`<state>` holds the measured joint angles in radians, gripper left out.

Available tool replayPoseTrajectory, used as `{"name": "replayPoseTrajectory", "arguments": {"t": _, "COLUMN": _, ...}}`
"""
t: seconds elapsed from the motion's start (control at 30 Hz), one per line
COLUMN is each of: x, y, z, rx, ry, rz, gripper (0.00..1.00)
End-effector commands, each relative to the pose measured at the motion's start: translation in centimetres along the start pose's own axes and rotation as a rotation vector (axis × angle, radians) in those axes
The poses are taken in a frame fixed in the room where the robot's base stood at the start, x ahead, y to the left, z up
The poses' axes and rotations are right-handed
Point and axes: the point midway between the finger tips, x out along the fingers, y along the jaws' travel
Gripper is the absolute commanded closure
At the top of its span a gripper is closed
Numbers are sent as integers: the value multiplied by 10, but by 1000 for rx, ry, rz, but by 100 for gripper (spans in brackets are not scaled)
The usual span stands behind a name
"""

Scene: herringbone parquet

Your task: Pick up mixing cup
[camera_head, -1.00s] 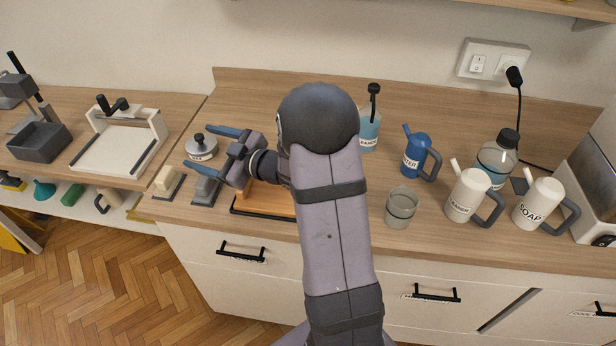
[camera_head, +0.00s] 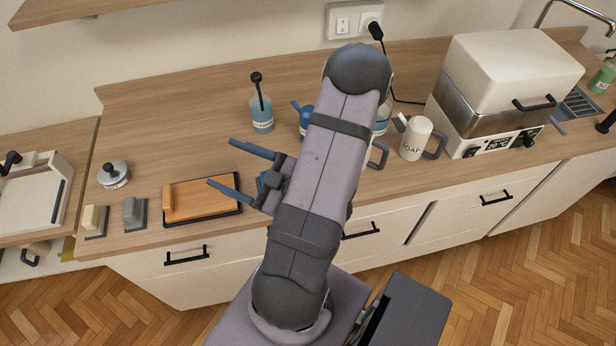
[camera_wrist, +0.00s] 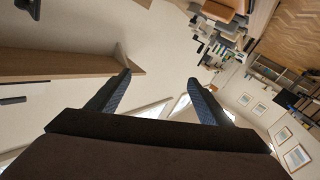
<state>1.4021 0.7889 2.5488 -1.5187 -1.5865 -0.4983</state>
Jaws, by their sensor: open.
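The mixing cup is not visible now in either view. In the earlier head view a translucent grey cup stands on the counter; my arm now covers that area. My gripper (camera_head: 222,163) is open and empty above the counter, its blue fingers pointing left near the orange block. In the wrist view my open gripper (camera_wrist: 160,77) has nothing between its fingers and faces the room and wall, not the counter.
Near my gripper lie an orange block (camera_head: 200,197) on a dark tray and two small brushes or blocks. A white oven (camera_head: 510,75) stands right. The counter's back left is clear.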

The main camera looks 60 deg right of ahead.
Motion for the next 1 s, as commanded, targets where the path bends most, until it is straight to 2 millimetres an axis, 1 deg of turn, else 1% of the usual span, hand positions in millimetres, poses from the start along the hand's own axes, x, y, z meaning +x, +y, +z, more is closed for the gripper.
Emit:
{"name": "replayPoseTrajectory", "arguments": {"t": 0.03, "x": -8, "y": 7, "z": 14, "rx": 28, "ry": 3, "rz": 60, "gripper": 27}}
{"name": "replayPoseTrajectory", "arguments": {"t": 0.17, "x": -33, "y": 31, "z": 40, "rx": 91, "ry": 15, "rz": 240, "gripper": 27}}
{"name": "replayPoseTrajectory", "arguments": {"t": 0.27, "x": -61, "y": 50, "z": 64, "rx": 142, "ry": 26, "rz": 409, "gripper": 27}}
{"name": "replayPoseTrajectory", "arguments": {"t": 0.3, "x": -73, "y": 56, "z": 73, "rx": 159, "ry": 29, "rz": 476, "gripper": 27}}
{"name": "replayPoseTrajectory", "arguments": {"t": 0.4, "x": -103, "y": 69, "z": 94, "rx": 191, "ry": 33, "rz": 632, "gripper": 27}}
{"name": "replayPoseTrajectory", "arguments": {"t": 0.47, "x": -120, "y": 73, "z": 108, "rx": 209, "ry": 26, "rz": 716, "gripper": 27}}
{"name": "replayPoseTrajectory", "arguments": {"t": 0.5, "x": -131, "y": 74, "z": 123, "rx": 226, "ry": 10, "rz": 776, "gripper": 27}}
{"name": "replayPoseTrajectory", "arguments": {"t": 0.6, "x": -139, "y": 75, "z": 146, "rx": 250, "ry": -50, "rz": 840, "gripper": 27}}
{"name": "replayPoseTrajectory", "arguments": {"t": 0.73, "x": -143, "y": 73, "z": 167, "rx": 271, "ry": -110, "rz": 876, "gripper": 27}}
{"name": "replayPoseTrajectory", "arguments": {"t": 0.87, "x": -146, "y": 72, "z": 177, "rx": 279, "ry": -140, "rz": 894, "gripper": 27}}
{"name": "replayPoseTrajectory", "arguments": {"t": 1.0, "x": -145, "y": 72, "z": 177, "rx": 279, "ry": -142, "rz": 894, "gripper": 27}}
